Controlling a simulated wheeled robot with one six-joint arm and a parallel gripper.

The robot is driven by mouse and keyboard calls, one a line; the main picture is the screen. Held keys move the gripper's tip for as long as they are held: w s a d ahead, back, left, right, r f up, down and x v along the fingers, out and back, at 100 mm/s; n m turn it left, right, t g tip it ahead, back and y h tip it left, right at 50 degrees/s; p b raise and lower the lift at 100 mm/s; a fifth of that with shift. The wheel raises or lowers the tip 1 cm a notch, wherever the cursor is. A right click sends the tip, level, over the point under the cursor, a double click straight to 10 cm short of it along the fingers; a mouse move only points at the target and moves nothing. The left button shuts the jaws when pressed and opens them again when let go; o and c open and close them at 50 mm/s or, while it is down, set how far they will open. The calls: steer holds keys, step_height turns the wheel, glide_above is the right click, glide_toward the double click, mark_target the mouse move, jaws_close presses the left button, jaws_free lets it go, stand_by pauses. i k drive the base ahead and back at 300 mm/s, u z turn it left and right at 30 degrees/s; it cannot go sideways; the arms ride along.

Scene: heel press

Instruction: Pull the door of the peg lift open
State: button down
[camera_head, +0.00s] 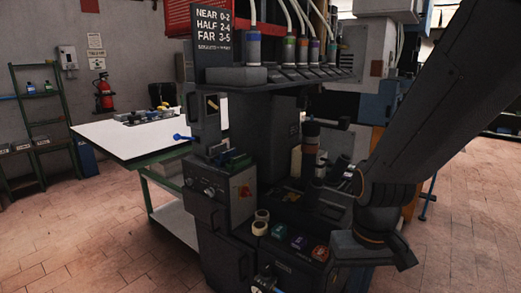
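A dark grey heel press (265,135) fills the middle of the view. Its lower left front has a cabinet door (207,222), which looks shut. A control box with knobs (208,188) and a red switch sits above that door. Another dark front panel (284,268) is low on the right, under coloured labels. No label marks the peg lift, so I cannot tell which door is its own. My arm (425,95) comes down from the upper right, and its wrist bends low in front of the press.
A blue-knobbed lever (182,137) sticks out left of the press. A small blue and metal part (266,284) shows at the bottom edge. A white-topped table (125,140) stands behind on the left. The tiled floor (80,235) at front left is clear.

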mark_target(193, 100)
steer(key=k, duration=1.3)
steer(key=u, duration=0.7)
steer(key=i, duration=0.8)
steer(key=u, duration=1)
steer(key=i, duration=2.5)
steer(key=z, duration=1.55)
steer(key=i, duration=0.7)
steer(key=z, duration=0.8)
